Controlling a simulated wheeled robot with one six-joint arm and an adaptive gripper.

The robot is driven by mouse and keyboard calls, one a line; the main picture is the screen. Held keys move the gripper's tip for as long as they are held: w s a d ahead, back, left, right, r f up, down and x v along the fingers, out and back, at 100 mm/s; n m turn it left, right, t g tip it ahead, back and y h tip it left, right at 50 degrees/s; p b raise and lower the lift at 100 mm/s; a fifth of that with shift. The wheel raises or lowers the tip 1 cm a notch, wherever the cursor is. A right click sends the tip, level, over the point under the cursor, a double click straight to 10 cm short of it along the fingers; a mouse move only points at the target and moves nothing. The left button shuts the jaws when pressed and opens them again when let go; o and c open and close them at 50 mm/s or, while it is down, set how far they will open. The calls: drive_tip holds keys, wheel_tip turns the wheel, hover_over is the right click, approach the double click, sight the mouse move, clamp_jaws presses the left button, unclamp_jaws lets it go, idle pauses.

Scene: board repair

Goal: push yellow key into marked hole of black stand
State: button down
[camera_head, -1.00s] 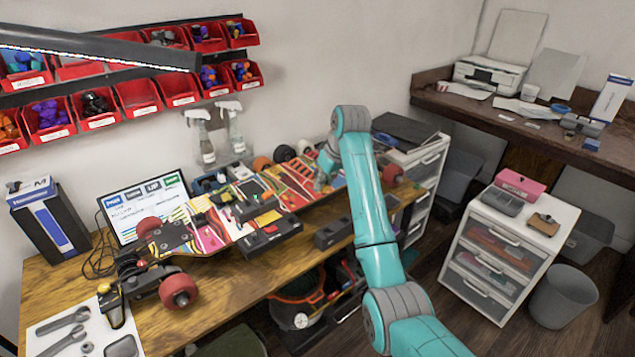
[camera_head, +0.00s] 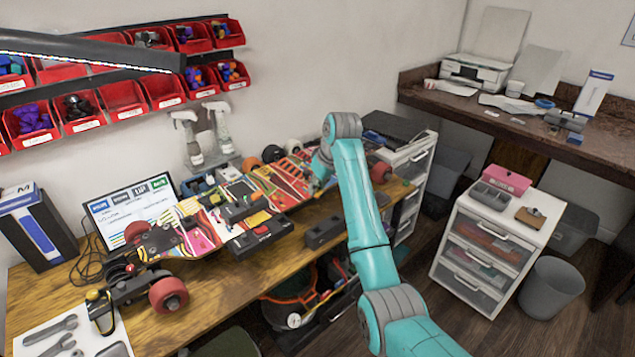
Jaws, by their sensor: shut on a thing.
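My gripper (camera_head: 318,181) is at the end of my teal arm, low over the back right of the workbench, beside the colourful skateboard deck. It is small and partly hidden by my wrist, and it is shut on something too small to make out. I cannot pick out the yellow key. Several dark blocks stand at the bench front: a long black one (camera_head: 263,237) with a red spot and a plain dark one (camera_head: 324,232) to its right. I cannot tell whether either is the black stand, and no marked hole is visible.
Skateboard decks (camera_head: 285,187) with wheels (camera_head: 169,296) fill the bench (camera_head: 220,297). A laptop (camera_head: 130,212) and spray bottles (camera_head: 220,130) stand behind, with red bins (camera_head: 124,99) above. A white drawer unit (camera_head: 480,262) and a grey bin (camera_head: 549,288) stand to the right.

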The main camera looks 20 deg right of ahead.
hover_over(314, 228)
drive_tip(key=s, duration=0.2)
drive_tip(key=shift+w+d+f, duration=0.15)
drive_tip(key=shift+f, duration=2.65)
drive_tip(key=shift+w+d+f, duration=0.1)
drive_tip(key=shift+d+f, duration=0.05)
drive_tip(key=shift+f, duration=2.6)
drive_tip(key=shift+f, duration=1.7)
drive_tip(key=c, duration=0.6)
unclamp_jaws()
